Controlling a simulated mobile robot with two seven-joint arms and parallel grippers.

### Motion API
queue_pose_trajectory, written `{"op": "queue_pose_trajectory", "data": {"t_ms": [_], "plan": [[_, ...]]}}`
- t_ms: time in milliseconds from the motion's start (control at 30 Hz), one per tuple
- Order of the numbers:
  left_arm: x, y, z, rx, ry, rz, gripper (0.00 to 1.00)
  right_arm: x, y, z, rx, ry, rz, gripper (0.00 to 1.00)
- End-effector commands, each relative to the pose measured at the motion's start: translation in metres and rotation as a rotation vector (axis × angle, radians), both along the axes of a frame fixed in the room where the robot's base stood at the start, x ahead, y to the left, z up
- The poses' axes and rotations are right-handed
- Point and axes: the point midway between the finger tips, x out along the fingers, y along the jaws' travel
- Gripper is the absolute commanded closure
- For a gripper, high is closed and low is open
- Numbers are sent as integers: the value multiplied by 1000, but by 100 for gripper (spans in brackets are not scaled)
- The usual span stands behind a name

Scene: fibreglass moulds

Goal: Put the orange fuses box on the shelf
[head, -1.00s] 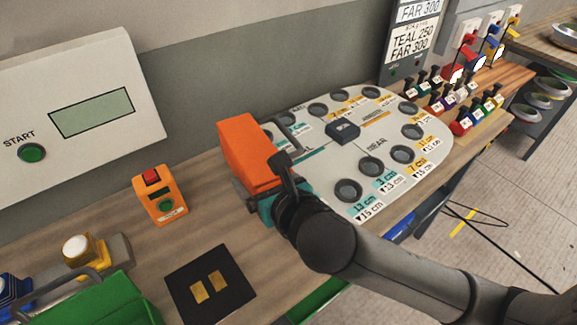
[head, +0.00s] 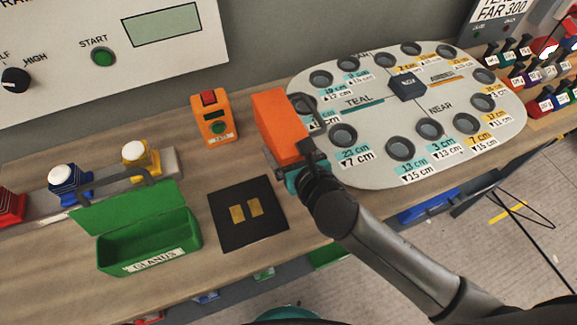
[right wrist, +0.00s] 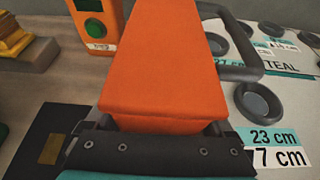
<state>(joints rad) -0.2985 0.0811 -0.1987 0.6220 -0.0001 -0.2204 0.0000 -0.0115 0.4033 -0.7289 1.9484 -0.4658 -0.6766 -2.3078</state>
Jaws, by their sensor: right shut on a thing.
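The orange fuses box (head: 278,124) is in the head view above the wooden workbench, between an orange button unit and the grey round-holed board. My right gripper (head: 297,168) is shut on its near end. In the right wrist view the orange box (right wrist: 155,62) fills the middle, with a dark handle-like bar at its right. The right gripper (right wrist: 155,152) is at its lower edge. I cannot tell whether the box touches the bench. No shelf is clearly seen. My left gripper is not in view.
The grey board (head: 380,165) lies to the right of the box. The orange button unit (head: 213,118) stands to its left. A black pad (head: 225,232) lies in front. A green GLANDS box (head: 150,245) stands open at the left. Several coloured bins show under the bench.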

Motion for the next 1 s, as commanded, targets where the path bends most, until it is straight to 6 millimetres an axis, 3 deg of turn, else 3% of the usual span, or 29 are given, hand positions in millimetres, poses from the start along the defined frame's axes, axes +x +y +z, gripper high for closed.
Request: {"op": "queue_pose_trajectory", "data": {"t_ms": [467,900,933,1000], "plan": [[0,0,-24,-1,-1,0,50,1,0,-57,2,-2,-2,91],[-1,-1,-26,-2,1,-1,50,1,0,-62,1,-5,1,91],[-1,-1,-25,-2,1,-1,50,0,0,-62,-1,-1,0,9],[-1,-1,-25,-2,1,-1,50,0,0,-62,0,-1,0,1]]}}
